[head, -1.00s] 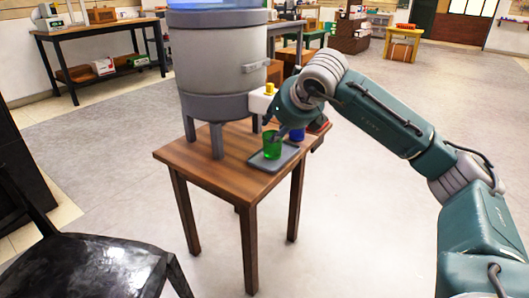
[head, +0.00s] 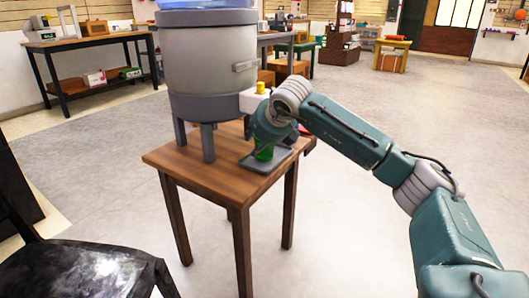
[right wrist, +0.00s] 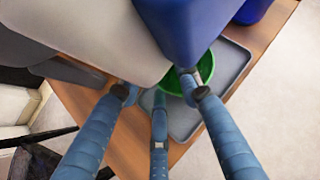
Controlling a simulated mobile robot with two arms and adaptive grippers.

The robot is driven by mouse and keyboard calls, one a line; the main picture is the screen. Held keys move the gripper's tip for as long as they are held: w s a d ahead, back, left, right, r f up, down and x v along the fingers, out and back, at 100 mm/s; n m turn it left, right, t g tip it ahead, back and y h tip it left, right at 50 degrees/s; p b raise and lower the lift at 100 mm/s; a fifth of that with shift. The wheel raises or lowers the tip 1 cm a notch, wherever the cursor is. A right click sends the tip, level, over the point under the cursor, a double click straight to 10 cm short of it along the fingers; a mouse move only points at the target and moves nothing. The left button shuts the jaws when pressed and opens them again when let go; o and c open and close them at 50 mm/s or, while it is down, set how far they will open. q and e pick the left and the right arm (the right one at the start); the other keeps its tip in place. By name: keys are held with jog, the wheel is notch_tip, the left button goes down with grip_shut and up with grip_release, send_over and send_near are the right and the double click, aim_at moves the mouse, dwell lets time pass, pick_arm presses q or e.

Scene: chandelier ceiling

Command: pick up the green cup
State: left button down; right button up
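The green cup (head: 264,153) stands on a dark grey tray (head: 262,168) on the small wooden table. My right gripper (head: 266,142) is right over the cup in the head view and hides its upper part. In the right wrist view my right gripper's fingers (right wrist: 164,88) are spread apart. The cup's green rim (right wrist: 172,82) shows behind and between the middle and right fingers. I cannot tell whether the fingers touch it. My left gripper is in neither view.
A large grey dispenser (head: 208,75) with a white block and yellow knob (head: 260,88) stands close beside my right gripper on the table (head: 185,165). Blue objects (right wrist: 185,28) crowd the top of the wrist view. A black chair (head: 85,268) stands at lower left.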

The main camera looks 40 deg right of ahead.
grip_shut()
jog(key=shift+r, duration=0.25)
